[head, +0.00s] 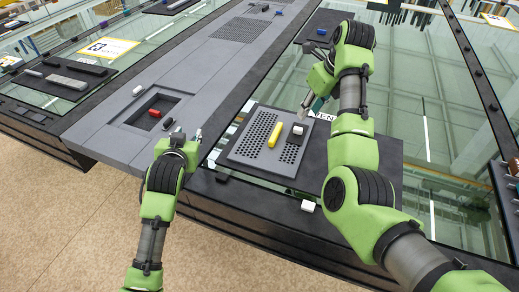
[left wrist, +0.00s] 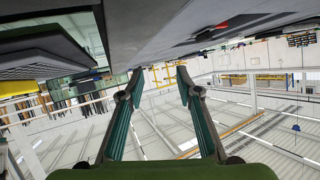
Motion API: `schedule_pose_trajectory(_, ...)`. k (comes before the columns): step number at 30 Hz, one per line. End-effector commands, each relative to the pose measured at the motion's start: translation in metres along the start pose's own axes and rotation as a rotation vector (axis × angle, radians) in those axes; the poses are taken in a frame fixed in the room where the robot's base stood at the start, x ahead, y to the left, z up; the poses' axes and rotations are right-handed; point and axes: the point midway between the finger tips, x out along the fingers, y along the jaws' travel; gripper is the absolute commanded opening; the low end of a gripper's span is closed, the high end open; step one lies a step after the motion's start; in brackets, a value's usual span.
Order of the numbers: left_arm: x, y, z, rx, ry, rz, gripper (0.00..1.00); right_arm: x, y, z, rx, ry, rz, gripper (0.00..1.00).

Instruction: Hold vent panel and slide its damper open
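The vent panel (head: 248,142) is a grey perforated plate lying on a dark lettered base (head: 381,155) at the table's front edge. A yellow bar (head: 274,134) and a dark block with a white top (head: 297,131) stand on it; which one moves the damper I cannot tell. My left gripper (head: 188,136) is left of the panel, apart from it. Its fingers (left wrist: 160,82) are spread and empty in the left wrist view. My right gripper (head: 311,106) hangs over the panel's far right corner; its finger gap and any contact are unclear.
A grey console (head: 185,75) with a recess holding a red block (head: 154,113) lies left of the panel. A small white block (head: 308,206) sits at the base's front edge. Glass panes with dark frames surround the panel. Open floor (head: 60,220) lies at front left.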

Motion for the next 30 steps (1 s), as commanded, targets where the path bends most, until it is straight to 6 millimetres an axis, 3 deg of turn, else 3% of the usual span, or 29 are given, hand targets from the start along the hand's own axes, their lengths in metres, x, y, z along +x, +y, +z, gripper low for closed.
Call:
schedule_pose_trajectory(1,-0.009,0.03,-0.001,0.002,0.005,0.056,0.32,0.0,0.0,0.0,0.0,0.0,0.0,0.28)
schedule_pose_trajectory(6,-0.045,0.117,-0.007,0.007,0.022,0.224,0.32,0.0,0.0,0.0,0.0,0.0,0.0,0.28)
schedule_pose_trajectory(12,-0.082,0.181,-0.014,0.004,0.04,0.36,0.32,0.0,0.0,0.0,0.0,0.0,0.0,0.28)
schedule_pose_trajectory(16,-0.094,0.199,-0.016,0.003,0.046,0.4,0.32,0.0,0.0,0.0,0.0,0.0,0.0,0.28)
schedule_pose_trajectory(20,-0.092,0.207,-0.018,0.003,0.047,0.411,0.32,0.0,0.0,0.0,0.0,0.0,0.0,0.28)
schedule_pose_trajectory(30,-0.045,0.227,-0.02,0.003,0.047,0.41,0.32,0.0,0.0,0.0,0.0,0.0,0.0,0.28)
